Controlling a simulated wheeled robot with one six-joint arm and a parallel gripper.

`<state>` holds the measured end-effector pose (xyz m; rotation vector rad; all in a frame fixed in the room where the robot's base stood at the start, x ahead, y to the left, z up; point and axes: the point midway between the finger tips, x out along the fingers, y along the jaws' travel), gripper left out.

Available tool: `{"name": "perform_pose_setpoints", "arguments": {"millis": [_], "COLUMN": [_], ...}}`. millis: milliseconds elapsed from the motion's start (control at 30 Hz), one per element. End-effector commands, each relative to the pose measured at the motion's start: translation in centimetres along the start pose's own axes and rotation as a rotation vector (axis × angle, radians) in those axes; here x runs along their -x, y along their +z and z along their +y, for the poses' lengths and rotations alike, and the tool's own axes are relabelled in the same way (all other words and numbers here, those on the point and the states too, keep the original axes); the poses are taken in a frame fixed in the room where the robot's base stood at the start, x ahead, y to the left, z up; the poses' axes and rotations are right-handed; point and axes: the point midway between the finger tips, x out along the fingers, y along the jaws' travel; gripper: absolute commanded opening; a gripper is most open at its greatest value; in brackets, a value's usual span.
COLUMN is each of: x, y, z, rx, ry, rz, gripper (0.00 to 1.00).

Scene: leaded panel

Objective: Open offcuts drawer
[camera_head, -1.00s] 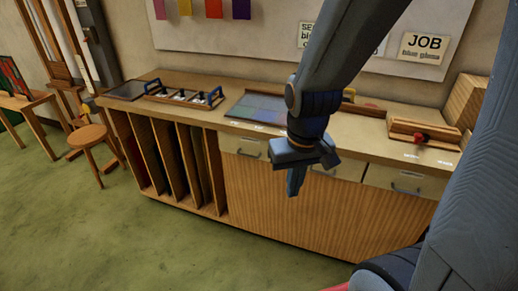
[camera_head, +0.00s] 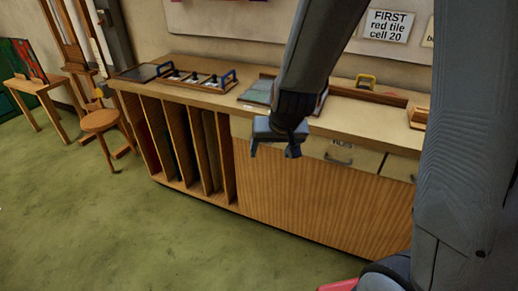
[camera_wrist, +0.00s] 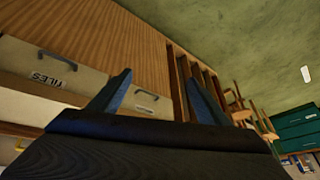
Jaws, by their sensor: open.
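The bench front has a row of pale drawers with dark handles. The left drawer (camera_head: 241,128) is mostly behind my gripper in the head view; the wrist view shows it in the middle (camera_wrist: 150,103), its label too small to read. The drawer to its right (camera_head: 342,152) reads TILES in the wrist view (camera_wrist: 55,66). A third drawer (camera_head: 402,168) is partly hidden by my arm. The drawers that show look shut. I cannot read an offcuts label. My gripper (camera_head: 274,152) is open and empty in front of the left drawer, apart from the handle as far as I can tell.
The slotted rack (camera_head: 190,150) stands left of the drawers. A stool (camera_head: 101,122) and an easel are further left. On the bench top (camera_head: 222,98) lie a tool tray (camera_head: 190,78) and glass sheets (camera_head: 258,92). The green floor (camera_head: 130,235) in front is clear.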

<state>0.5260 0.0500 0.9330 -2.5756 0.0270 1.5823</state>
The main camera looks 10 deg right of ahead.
Motion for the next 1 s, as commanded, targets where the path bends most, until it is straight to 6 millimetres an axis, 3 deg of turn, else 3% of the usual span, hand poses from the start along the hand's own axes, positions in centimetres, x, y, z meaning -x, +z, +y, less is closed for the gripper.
{"name": "perform_pose_setpoints", "arguments": {"millis": [33,100,200,333,500,700,1000], "x": [-3.9,-7.3,-11.9,-17.2,-22.8,-26.2,-26.7], "y": [-1.6,-4.3,-7.5,-10.5,-12.1,-11.1,-10.2], "z": [-1.1,-2.2,-3.2,-3.8,-3.7,-3.2,-2.7], "rx": [-0.018,-0.054,-0.102,-0.155,-0.201,-0.212,-0.205], "ry": [-0.003,0.004,0.034,0.101,0.234,0.407,0.515], "rz": [0.064,0.169,0.317,0.506,0.746,0.979,1.104], "gripper": [0.79,0.91,0.94,0.94,0.94,0.94,0.94]}}
